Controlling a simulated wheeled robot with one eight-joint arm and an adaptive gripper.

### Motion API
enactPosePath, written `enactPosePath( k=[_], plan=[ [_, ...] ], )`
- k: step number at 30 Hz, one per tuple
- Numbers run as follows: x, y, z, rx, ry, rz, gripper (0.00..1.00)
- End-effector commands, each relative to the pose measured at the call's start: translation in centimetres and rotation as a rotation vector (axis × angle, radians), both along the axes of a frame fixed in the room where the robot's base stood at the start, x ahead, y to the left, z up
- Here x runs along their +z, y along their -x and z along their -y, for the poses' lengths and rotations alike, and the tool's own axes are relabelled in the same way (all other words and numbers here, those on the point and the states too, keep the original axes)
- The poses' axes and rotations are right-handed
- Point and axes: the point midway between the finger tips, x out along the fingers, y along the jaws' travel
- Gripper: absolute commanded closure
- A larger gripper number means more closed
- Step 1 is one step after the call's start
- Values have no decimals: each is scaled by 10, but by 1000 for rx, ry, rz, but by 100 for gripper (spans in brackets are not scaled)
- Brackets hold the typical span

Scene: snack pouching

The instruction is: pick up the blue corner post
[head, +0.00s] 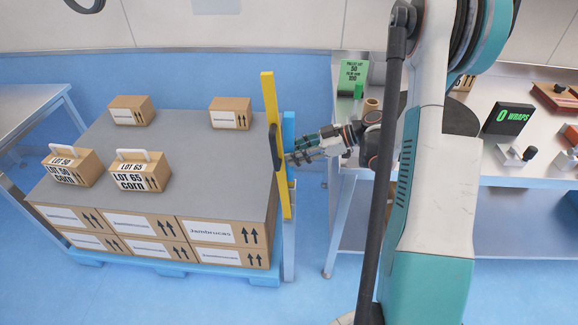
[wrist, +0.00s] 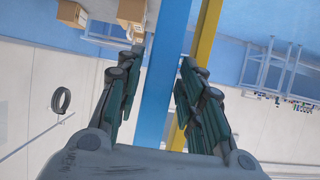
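The blue corner post (head: 289,128) stands upright at the right edge of the pallet load in the head view, beside a yellow post (head: 269,98). My gripper (head: 290,157) is at the blue post, reaching in from the right and hiding part of it. In the wrist view the blue post (wrist: 168,60) runs between the fingers of my gripper (wrist: 165,58). The fingers are apart, with gaps visible beside the post nearer the palm. Contact at the fingertips cannot be made out. The yellow post (wrist: 206,40) passes behind the right finger.
The pallet load has a grey top sheet (head: 190,165) with several cartons on it, including two handled ones marked LOT. A steel workbench (head: 345,130) with a green sign and a black display (head: 508,118) stands at right. Another table (head: 25,105) is at left. Blue floor lies between.

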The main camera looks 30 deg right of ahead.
Motion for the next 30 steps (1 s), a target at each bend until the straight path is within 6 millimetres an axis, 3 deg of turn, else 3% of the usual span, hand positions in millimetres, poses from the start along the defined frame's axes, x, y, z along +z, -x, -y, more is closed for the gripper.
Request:
enactPosePath(
  k=[8, 13, 23, 30],
  plan=[
    [-3, -4, -6, 0, -1, -1, 65],
    [-3, -4, -6, 0, -1, -1, 100],
    [-2, -3, -6, 0, -1, -1, 100],
    [15, -4, -6, 0, -1, -1, 100]
  ],
)
